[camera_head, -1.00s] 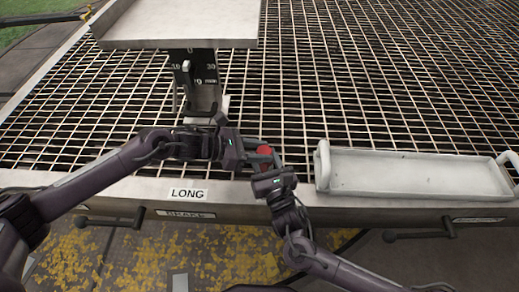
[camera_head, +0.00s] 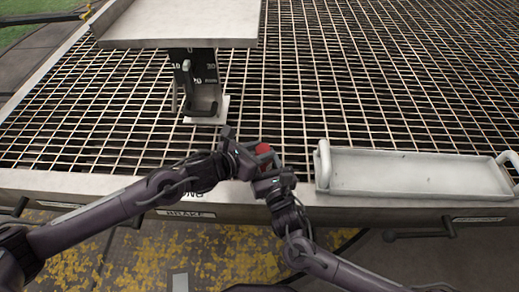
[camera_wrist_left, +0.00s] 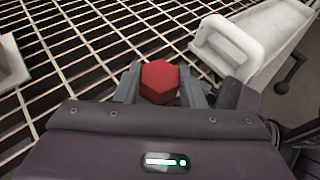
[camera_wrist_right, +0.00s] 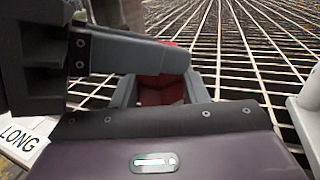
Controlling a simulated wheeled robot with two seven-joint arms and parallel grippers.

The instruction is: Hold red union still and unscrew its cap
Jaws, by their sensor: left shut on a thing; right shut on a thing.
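The red union (camera_head: 263,149) is held in the air near the front edge of the grid table. Its hexagonal red end faces the left wrist view (camera_wrist_left: 160,80). My left gripper (camera_head: 250,156) comes in from the left and is shut on the union. My right gripper (camera_head: 267,166) comes from the front and is also shut on it. In the right wrist view the red body (camera_wrist_right: 162,92) shows between my right fingers, with my left gripper's finger crossing close above. The seam between cap and body is hidden by the fingers.
A white handled tray (camera_head: 415,172) lies right of the grippers on the table edge. A black bracket with a number scale (camera_head: 195,80) stands behind, under a raised flat plate (camera_head: 180,22). Brake levers (camera_head: 420,233) stick out along the front.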

